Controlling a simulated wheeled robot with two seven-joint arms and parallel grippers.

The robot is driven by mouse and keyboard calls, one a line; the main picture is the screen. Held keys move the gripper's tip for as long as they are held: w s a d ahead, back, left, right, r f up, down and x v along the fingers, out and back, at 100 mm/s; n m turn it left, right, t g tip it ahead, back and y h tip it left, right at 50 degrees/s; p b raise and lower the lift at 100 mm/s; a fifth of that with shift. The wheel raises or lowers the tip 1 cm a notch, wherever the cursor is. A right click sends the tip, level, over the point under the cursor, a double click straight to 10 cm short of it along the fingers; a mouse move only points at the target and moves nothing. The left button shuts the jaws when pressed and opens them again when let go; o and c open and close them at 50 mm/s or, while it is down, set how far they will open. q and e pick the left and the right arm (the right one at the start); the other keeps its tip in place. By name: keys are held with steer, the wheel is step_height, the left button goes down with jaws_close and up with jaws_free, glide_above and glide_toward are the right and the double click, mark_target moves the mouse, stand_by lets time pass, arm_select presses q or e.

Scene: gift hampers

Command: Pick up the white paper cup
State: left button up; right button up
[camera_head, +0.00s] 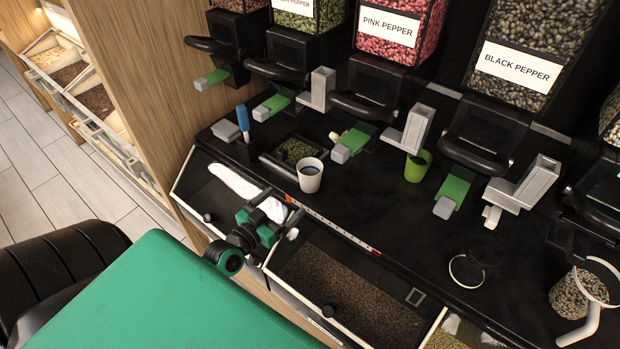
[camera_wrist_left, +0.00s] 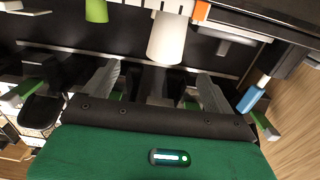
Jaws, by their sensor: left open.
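The white paper cup (camera_head: 311,178) stands upright on the black counter, beside a small dark tray of green bits. It also shows in the left wrist view (camera_wrist_left: 167,40), at the top and between the lines of the two grey fingers. My left gripper (camera_head: 284,220) is open and empty. It is at the counter's front edge, nearer to me than the cup and a little to its left. The fingers look apart from the cup. My right gripper is in neither view.
A green cup (camera_head: 417,167) stands farther right under the dispensers. A blue-handled tool (camera_head: 243,119) is at the left. An open drawer of brown grains (camera_head: 350,295) and one with a white item (camera_head: 234,183) lie along the front. A jar (camera_head: 578,296) stands far right.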

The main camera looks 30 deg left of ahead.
mark_target(303, 180)
arm_select(q)
steer(key=w+p, duration=0.1)
steer(key=w, duration=0.7)
steer(key=shift+w+r+p, duration=0.15)
steer(key=shift+w+p, duration=0.2)
steer(key=shift+p, duration=0.05)
steer(key=w+p, duration=0.1)
steer(key=w, duration=0.3)
steer(key=shift+w+a, duration=0.1)
steer(key=shift+w, duration=0.5)
